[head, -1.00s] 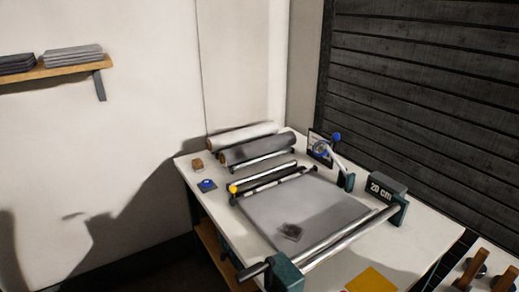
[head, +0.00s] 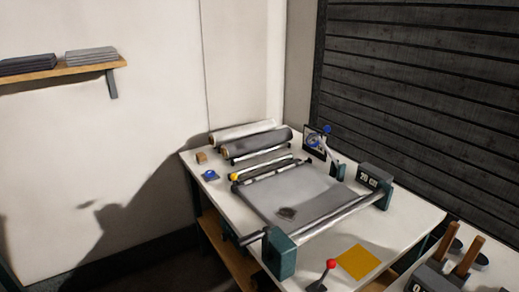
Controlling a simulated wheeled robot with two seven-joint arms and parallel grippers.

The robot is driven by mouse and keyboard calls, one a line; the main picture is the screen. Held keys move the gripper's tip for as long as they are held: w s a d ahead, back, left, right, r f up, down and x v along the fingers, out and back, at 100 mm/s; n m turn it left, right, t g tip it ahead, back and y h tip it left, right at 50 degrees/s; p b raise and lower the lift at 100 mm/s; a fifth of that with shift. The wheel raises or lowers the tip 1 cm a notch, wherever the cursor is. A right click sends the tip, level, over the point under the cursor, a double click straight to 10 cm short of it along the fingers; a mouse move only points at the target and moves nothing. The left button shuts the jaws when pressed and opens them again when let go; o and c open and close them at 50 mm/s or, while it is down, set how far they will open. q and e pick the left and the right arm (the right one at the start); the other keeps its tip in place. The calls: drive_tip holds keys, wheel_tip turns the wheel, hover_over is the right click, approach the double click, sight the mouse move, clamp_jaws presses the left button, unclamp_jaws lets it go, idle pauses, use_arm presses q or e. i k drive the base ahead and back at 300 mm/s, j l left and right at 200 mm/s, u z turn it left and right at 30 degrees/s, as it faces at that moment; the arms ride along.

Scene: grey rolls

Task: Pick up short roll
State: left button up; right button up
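Two thick rolls lie side by side at the back of the white table: a pale roll (head: 241,132) and, in front of it, a dark grey roll (head: 258,143) with a brown core end. Thinner dark and pale bars (head: 262,167) lie across the table in front of them. I cannot tell which of these is the short roll. A grey sheet (head: 318,187) with a small dark patch spreads between the bars and a front rod (head: 345,215). Neither of my grippers is in view.
Teal block (head: 280,256) and "20 cm" display (head: 370,180) stand at the front rod's ends. A red-knobbed lever (head: 331,265) stands beside a yellow square (head: 357,262). Wooden handles (head: 468,255) rise at lower right. A wall shelf (head: 55,76) holds folded grey stacks.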

sight(229, 150)
drive_tip(key=j, duration=0.1)
drive_tip(key=i+j, duration=0.25)
drive_tip(key=j, duration=0.15)
drive_tip(key=i+j+z, duration=0.1)
drive_tip(key=i+j, duration=0.15)
drive_tip(key=j, duration=0.15)
drive_tip(key=i+j, duration=0.25)
drive_tip(key=j, duration=0.2)
drive_tip(key=i+j+z, duration=0.1)
drive_tip(key=i+j, duration=0.15)
drive_tip(key=j, duration=0.15)
drive_tip(key=i+j, duration=0.2)
drive_tip(key=j, duration=0.25)
drive_tip(key=i+j+z, duration=0.1)
drive_tip(key=i+j, duration=0.15)
drive_tip(key=j, duration=0.2)
drive_tip(key=i+j, duration=0.2)
drive_tip(key=j, duration=0.25)
drive_tip(key=i+j+z, duration=0.1)
drive_tip(key=j, duration=0.35)
drive_tip(key=i, duration=0.1)
